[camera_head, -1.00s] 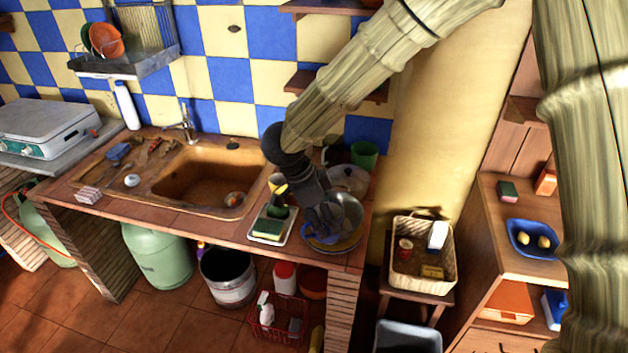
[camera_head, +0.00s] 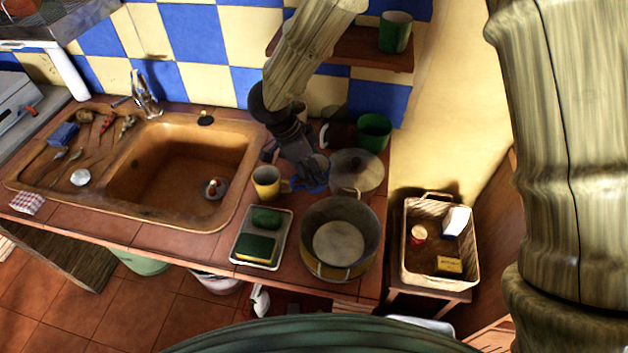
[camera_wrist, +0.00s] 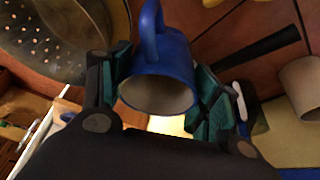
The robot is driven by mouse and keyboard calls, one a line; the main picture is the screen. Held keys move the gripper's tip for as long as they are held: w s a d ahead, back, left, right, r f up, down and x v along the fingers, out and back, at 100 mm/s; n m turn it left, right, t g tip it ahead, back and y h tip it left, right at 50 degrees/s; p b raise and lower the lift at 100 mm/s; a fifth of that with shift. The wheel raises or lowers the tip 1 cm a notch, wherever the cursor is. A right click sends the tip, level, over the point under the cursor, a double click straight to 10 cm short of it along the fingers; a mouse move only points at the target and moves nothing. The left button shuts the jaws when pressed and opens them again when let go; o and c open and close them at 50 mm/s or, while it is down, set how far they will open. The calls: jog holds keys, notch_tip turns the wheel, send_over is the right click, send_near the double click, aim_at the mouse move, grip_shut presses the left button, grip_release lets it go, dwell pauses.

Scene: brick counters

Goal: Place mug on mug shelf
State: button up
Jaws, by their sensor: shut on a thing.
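A blue mug (camera_wrist: 172,57) sits between the green-padded fingers of my gripper (camera_wrist: 162,78) in the wrist view. My gripper is shut on it, with the handle pointing up in that picture and the pale inside showing. In the head view my gripper (camera_head: 308,177) is low over the counter, between a yellow mug and a large pot; the blue mug is mostly hidden there. A wooden wall shelf (camera_head: 350,50) holds a green mug (camera_head: 395,32) at its right end. I cannot tell whether the blue mug touches the counter.
The yellow mug (camera_head: 266,183) stands close left of my gripper. A sponge tray (camera_head: 262,238) lies in front. The sink (camera_head: 180,170) is left.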

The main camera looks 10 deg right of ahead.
jog(key=shift+s+f+p, duration=0.3)
jog(key=shift+s+f, duration=0.45)
jog(key=shift+f, duration=0.45)
jog(key=f, duration=0.1)
jog(key=w+f, duration=0.1)
jog(key=shift+w+d+f+p, duration=0.1)
jog(key=shift+f+p, duration=0.2)
jog(key=shift+f, duration=0.05)
jog(key=shift+s+f+p, duration=0.3)
jog(key=shift+f, duration=0.75)
jog(key=shift+w+f, duration=0.2)
jog(key=shift+f, duration=0.15)
jog(key=shift+s+r, duration=0.1)
jog(key=shift+s, duration=0.05)
